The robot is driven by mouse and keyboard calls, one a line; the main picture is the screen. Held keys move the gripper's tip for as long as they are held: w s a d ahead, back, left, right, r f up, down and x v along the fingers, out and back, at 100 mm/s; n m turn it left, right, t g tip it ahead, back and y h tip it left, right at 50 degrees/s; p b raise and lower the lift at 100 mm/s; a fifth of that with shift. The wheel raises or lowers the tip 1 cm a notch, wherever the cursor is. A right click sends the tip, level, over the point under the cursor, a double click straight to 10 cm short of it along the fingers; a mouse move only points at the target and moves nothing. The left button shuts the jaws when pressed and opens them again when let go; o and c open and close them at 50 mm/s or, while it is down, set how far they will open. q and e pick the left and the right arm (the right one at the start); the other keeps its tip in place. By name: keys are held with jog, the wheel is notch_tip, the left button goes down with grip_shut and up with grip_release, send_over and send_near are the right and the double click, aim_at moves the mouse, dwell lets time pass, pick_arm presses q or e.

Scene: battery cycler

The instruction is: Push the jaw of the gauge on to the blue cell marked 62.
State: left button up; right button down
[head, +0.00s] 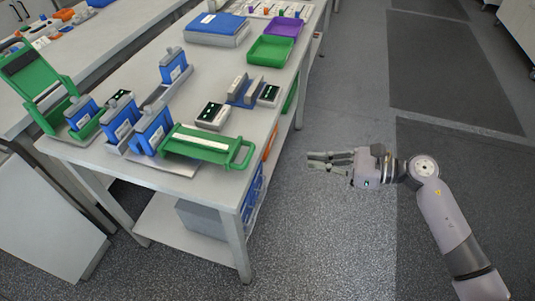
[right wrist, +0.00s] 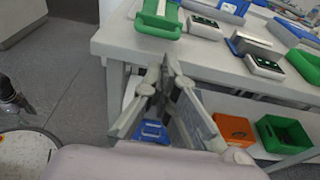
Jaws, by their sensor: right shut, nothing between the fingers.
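Several blue cells with white labels stand on the white table in the head view: one in a grey holder (head: 174,66), others at the front left (head: 82,112), (head: 119,122) and (head: 151,130). Their numbers are too small to read, so I cannot tell which is 62. A blue and grey device with upright jaw-like blocks (head: 243,90) stands between two dark-faced boxes; it may be the gauge. It also shows in the right wrist view (right wrist: 250,44). My right gripper (head: 311,160) is shut and empty, off the table's right side; its fingers (right wrist: 166,72) point at the table edge.
Green (head: 270,50) and purple (head: 283,27) trays lie further back. Below are an orange bin (right wrist: 234,128) and a green bin (right wrist: 283,134). The floor right of the table is clear.

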jog(key=p+x, duration=0.4)
jog(key=x, duration=1)
jog(key=shift+p, duration=0.35)
